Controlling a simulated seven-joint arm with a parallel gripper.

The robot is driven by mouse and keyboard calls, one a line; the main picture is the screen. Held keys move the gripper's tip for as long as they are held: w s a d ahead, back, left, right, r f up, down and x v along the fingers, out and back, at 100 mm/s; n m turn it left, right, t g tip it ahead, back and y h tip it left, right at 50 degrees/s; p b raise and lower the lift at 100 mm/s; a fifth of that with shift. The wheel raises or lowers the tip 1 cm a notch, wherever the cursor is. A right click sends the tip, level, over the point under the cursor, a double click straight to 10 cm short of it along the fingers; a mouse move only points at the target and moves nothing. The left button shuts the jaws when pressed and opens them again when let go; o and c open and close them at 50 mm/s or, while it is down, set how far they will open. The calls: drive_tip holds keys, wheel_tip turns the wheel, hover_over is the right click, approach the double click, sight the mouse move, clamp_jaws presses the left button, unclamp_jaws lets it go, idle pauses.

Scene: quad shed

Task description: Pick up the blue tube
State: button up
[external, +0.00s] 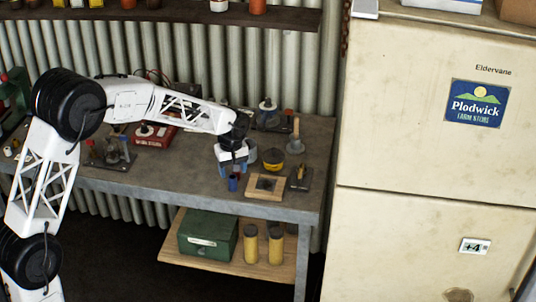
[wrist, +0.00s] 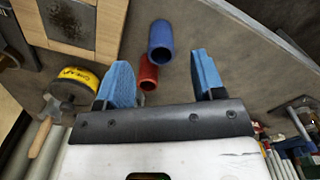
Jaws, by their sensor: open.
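The blue tube (wrist: 161,40) is on the grey workbench, ahead of my gripper (wrist: 161,62) and roughly between the lines of its two blue fingers in the wrist view. A red tube (wrist: 148,74) is close beside it, nearer to my gripper and toward the left finger. In the external view, the blue tube (external: 233,184) shows just below my gripper (external: 236,170) near the bench's front edge. My gripper is open, with nothing held between its fingers.
A wooden block with a dark centre (external: 265,187) lies right of the tubes. A yellow-and-black round container (external: 272,159) stands behind it. A small dark stand (external: 300,179) is farther right. The grey bench (external: 190,185) is clear left of the tubes.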

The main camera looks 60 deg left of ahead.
sight(232, 182)
drive_tip(key=shift+f, duration=0.4)
drive_tip(key=shift+f, duration=0.1)
drive_tip(key=shift+a+f, duration=0.15)
drive_tip(key=shift+f, duration=2.4)
drive_tip(key=c, duration=1)
